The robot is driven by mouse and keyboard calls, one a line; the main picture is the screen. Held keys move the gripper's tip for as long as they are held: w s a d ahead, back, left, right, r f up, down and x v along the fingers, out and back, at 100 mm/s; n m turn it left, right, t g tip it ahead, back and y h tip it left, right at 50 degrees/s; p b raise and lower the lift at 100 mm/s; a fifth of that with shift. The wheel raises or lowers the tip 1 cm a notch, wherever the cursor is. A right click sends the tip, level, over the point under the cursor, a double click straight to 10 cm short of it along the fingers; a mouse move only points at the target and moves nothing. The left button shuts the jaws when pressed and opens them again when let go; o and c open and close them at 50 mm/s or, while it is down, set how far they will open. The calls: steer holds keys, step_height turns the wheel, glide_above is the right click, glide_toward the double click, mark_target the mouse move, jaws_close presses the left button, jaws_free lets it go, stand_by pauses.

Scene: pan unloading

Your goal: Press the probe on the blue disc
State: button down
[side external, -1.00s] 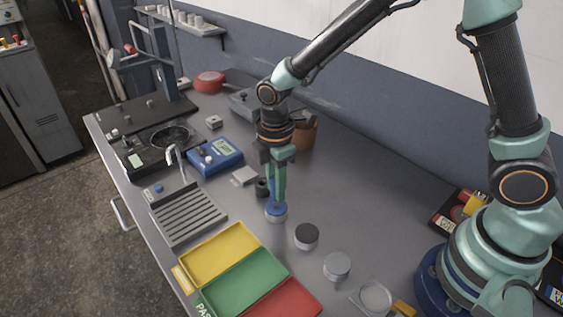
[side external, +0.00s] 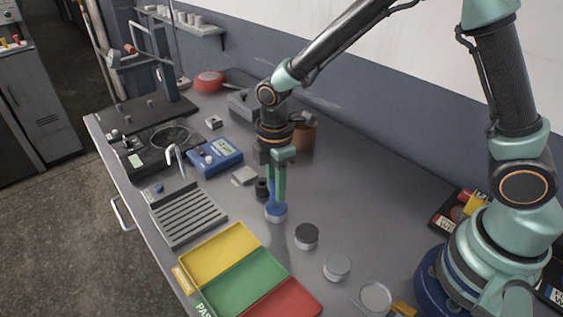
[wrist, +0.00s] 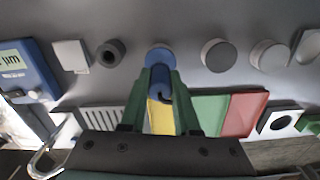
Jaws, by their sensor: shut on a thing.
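My gripper (side external: 276,197) points straight down over the blue disc (side external: 276,213), a round puck with a blue top standing on the bench. It is shut on a blue probe (wrist: 160,80), which shows between the two green fingers in the wrist view. The blue disc (wrist: 158,55) lies just beyond the probe there, partly covered by it. The probe's lower end is at or very close to the disc top; I cannot tell whether they touch.
A dark-topped puck (side external: 307,236) and a grey puck (side external: 337,267) stand to the right. A small black ring (wrist: 111,53) is close on the left. Yellow (side external: 222,254), green (side external: 247,280) and red (side external: 285,301) trays lie in front. A blue meter (side external: 215,156) stands behind left.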

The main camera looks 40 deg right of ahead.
steer(key=shift+r, duration=2.5)
